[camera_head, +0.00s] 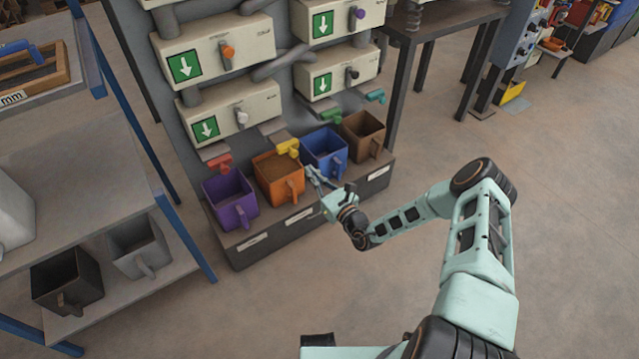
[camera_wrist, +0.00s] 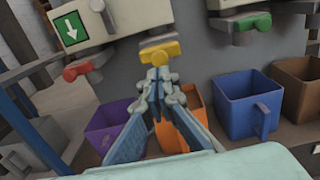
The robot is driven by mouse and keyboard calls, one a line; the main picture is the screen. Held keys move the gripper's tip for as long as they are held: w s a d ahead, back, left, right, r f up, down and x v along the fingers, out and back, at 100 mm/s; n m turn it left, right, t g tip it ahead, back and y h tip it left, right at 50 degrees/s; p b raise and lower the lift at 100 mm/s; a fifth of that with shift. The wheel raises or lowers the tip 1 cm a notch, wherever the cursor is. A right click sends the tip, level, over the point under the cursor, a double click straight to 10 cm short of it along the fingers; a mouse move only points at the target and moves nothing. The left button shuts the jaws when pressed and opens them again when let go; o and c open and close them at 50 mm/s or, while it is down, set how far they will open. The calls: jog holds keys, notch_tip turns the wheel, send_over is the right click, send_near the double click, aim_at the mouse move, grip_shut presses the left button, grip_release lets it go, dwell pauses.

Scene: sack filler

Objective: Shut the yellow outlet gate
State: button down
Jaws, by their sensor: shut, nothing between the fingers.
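The yellow outlet gate (camera_head: 287,148) is on an outlet above the orange bin (camera_head: 279,177). In the wrist view the yellow gate (camera_wrist: 160,51) shows just beyond my fingertips, at the top middle. My gripper (camera_head: 312,170) is shut and empty, in front of the blue bin and right of the orange bin in the head view. In the wrist view my gripper (camera_wrist: 158,82) points up at the gate, over the orange bin (camera_wrist: 178,138). I cannot tell whether the fingertips touch the gate. The gripper hides part of the gate's outlet and of the orange bin.
A red gate (camera_head: 219,162), a green gate (camera_head: 331,115) and a teal gate (camera_head: 375,96) flank the yellow one. Purple (camera_head: 231,198), blue (camera_head: 325,152) and brown (camera_head: 363,134) bins stand on the same ledge. A shelf (camera_head: 110,180) is at left.

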jog(key=b, duration=0.1)
send_near(290, 148)
jog(key=x, duration=0.3)
jog(key=shift+w+a+f, duration=0.1)
jog(key=shift+w+f, duration=0.15)
jog(key=shift+w, duration=0.05)
jog(key=b+x, duration=0.3)
jog(key=x, duration=0.3)
jog(key=shift+w+a, duration=0.2)
jog(key=shift+w, duration=0.05)
